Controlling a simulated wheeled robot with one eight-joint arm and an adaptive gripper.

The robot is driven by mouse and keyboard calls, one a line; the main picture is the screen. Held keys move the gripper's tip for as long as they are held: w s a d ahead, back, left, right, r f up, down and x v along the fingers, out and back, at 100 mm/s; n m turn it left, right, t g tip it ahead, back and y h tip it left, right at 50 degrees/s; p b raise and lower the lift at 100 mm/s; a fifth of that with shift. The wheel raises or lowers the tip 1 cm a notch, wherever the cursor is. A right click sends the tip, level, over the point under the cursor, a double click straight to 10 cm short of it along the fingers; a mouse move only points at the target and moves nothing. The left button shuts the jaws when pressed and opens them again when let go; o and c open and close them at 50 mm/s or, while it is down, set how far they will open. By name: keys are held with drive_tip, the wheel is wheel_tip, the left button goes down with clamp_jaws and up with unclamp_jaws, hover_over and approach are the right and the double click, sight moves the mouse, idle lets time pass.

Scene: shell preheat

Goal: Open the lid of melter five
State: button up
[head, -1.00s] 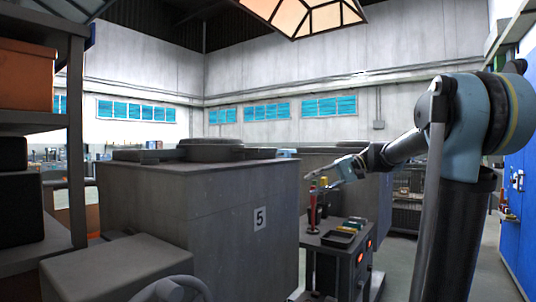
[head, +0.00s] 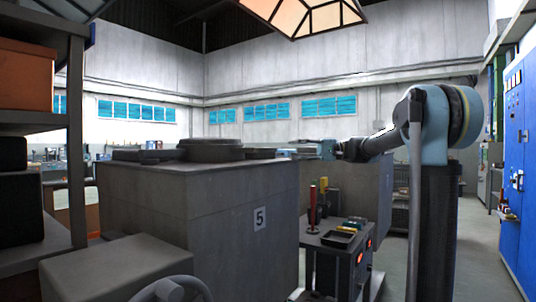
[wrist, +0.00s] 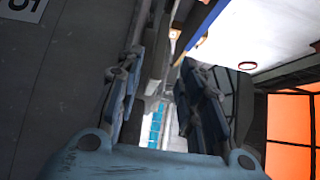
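Melter five (head: 200,210) is a large grey block marked with a 5 plate (head: 259,218). A dark round lid-like cover (head: 210,143) sits low and flat on its top; no raised lid shows. My gripper (head: 298,152) is level with the melter's top, by its right edge and to the right of the cover, apart from it. In the wrist view my gripper (wrist: 162,66) has its two fingers spread with nothing held between them. The melter's grey side with part of the 5 plate (wrist: 22,6) fills the left of that view. The lid is not seen there.
A small cart (head: 335,241) with a black tray (head: 338,238) and upright red-handled tools (head: 312,206) stands right of the melter. Another grey block (head: 352,190) stands behind it. A dark shelf (head: 75,130) stands at left. Blue cabinets (head: 515,190) line the right.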

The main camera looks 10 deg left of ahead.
sight(270, 150)
drive_tip(key=x, duration=1.1)
drive_tip(key=shift+s+a, duration=0.1)
drive_tip(key=shift+a, duration=0.2)
drive_tip(key=shift+c, duration=0.6)
clamp_jaws()
